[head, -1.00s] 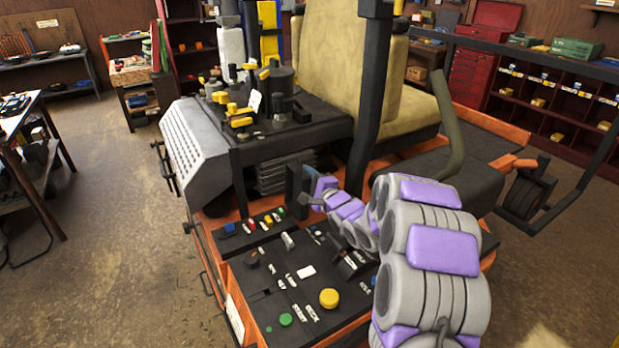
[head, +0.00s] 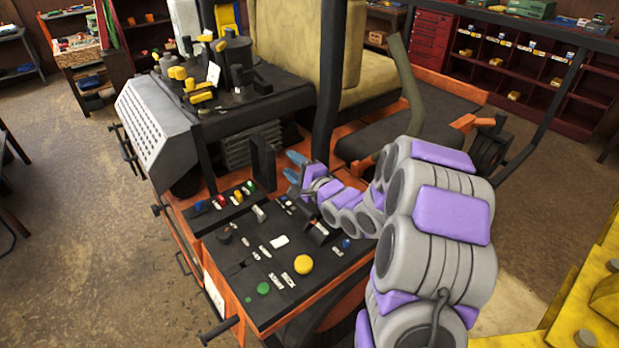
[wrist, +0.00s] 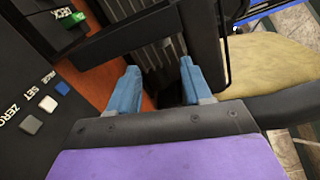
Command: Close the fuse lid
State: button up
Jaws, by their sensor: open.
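The fuse lid looks to be the dark upright plate (head: 263,162) at the back right end of the black fuse strip (head: 212,217), standing open. Red, yellow, green and blue fuses show uncovered on the strip. In the wrist view the lid seems to be the dark bar (wrist: 130,32) crossing above the fingers. My gripper (head: 294,167) is just right of the lid in the head view, empty, with its blue fingers spread. The fingers also show apart in the wrist view (wrist: 158,84). I cannot tell whether a finger touches the lid.
The black control panel (head: 275,262) with knobs and buttons lies in front. A black post (head: 325,90) and yellow seat (head: 365,90) stand behind my gripper. A grey perforated cover (head: 155,135) is at the left. Yellow structure (head: 590,300) is at lower right. Open floor lies left.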

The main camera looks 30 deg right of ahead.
jog(key=s+d+b, duration=0.1)
jog(key=s, duration=0.6)
jog(key=shift+s+d, duration=0.2)
jog(key=shift+s, duration=0.1)
jog(key=shift+c, duration=0.5)
